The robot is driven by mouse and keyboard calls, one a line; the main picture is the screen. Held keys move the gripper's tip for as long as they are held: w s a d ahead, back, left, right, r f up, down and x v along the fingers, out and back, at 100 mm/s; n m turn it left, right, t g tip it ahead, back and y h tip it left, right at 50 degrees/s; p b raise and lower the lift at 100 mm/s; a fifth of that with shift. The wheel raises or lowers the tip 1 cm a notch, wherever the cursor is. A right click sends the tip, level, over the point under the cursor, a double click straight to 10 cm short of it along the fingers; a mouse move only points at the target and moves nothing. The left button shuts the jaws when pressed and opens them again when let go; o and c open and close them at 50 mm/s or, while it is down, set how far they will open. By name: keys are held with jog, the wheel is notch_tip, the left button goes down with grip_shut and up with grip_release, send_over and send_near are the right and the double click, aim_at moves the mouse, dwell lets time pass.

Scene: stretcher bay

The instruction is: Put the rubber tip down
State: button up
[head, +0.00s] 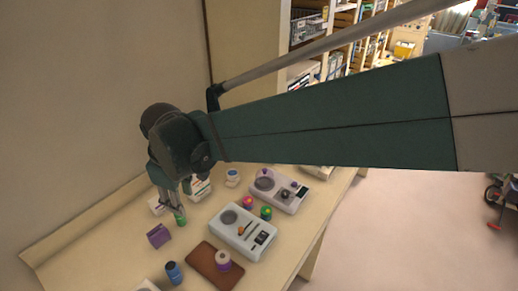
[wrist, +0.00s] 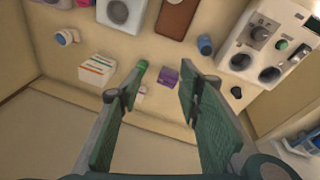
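My gripper (head: 176,211) hangs over the table near the wall, pointing down. In the wrist view its two fingers (wrist: 158,88) stand wide apart with a clear gap and nothing gripped between them. A green cylinder (head: 180,221) is just below the fingertips in the head view. In the wrist view the green piece (wrist: 142,66) shows past the left fingertip, partly hidden by it. A small black piece (wrist: 237,92) lies to the right of the right finger; it may be the rubber tip, but I cannot tell for sure.
The table (head: 90,244) also bears a purple box (head: 158,235), a striped white box (wrist: 97,68), a blue can (head: 174,272), a brown pad (head: 201,262), a grey device (head: 230,215) and another device (head: 290,203). Bare tabletop shows along the wall at left.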

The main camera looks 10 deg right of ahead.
jog(key=s+d+r+m+t, duration=0.1)
jog(key=s+d+r+m, duration=0.15)
jog(key=d, duration=0.75)
jog(key=s+d+r+m+t, duration=0.1)
jog(key=d+m, duration=0.3)
jog(key=d, duration=0.6)
jog(key=s+d+f+m+t, duration=0.1)
jog(key=s+d+m, duration=0.2)
jog(key=d, duration=0.4)
jog(key=s+d+m+t, duration=0.1)
jog(key=s+d+m, duration=0.2)
jog(key=s+d, duration=0.3)
jog(key=shift+s+d+f+t+h, duration=0.15)
jog(key=shift+d+f+t+h, duration=0.25)
jog(key=shift+d, duration=0.75)
notch_tip(320, 180, down, 12)
jog(key=b, duration=1.1)
jog(key=shift+r+b, duration=0.25)
jog(key=shift+b, duration=0.05)
